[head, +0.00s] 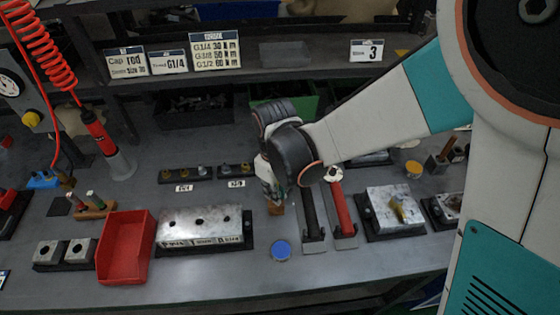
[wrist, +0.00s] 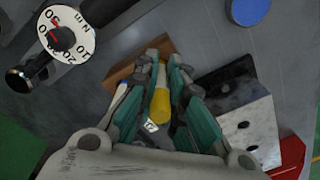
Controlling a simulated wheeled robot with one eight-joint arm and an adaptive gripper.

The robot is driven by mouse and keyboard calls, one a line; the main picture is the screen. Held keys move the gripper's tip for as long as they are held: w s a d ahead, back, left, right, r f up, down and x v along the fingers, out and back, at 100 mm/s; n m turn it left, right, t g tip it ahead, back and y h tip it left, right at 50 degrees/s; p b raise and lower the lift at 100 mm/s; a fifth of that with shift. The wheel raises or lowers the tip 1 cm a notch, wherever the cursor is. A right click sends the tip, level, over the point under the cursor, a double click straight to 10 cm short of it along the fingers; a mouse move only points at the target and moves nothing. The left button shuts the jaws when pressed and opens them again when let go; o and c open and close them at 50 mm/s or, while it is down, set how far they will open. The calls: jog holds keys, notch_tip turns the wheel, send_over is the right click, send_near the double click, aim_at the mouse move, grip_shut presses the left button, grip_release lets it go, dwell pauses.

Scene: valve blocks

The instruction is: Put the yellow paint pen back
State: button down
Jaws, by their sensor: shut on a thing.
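My gripper (wrist: 162,72) is shut on the yellow paint pen (wrist: 161,104), which shows between the teal-lined fingers in the wrist view. A small wooden block (wrist: 125,72) lies just beyond the fingertips, and the pen's tip end appears close to it. I cannot tell whether the pen touches or sits in it. In the head view the block (head: 276,209) shows below my gripper (head: 271,196), and the pen is hidden there. A wooden rack (head: 97,213) with a red-topped and a green-topped pen stands at the left.
The silver manifold block (head: 203,228) stands left of my gripper. A blue disc (head: 281,250) lies in front. Black-handled (head: 311,213) and red-handled (head: 342,210) tools lie to the right. A red bin (head: 124,246) is at front left. The bench strip along the front edge is clear.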

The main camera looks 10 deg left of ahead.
jog(key=shift+f, duration=0.1)
jog(key=c, duration=2.1)
grip_release()
jog(key=o, duration=0.4)
notch_tip(320, 180, up, 12)
jog(key=p, duration=0.8)
jog(key=shift+p, duration=0.3)
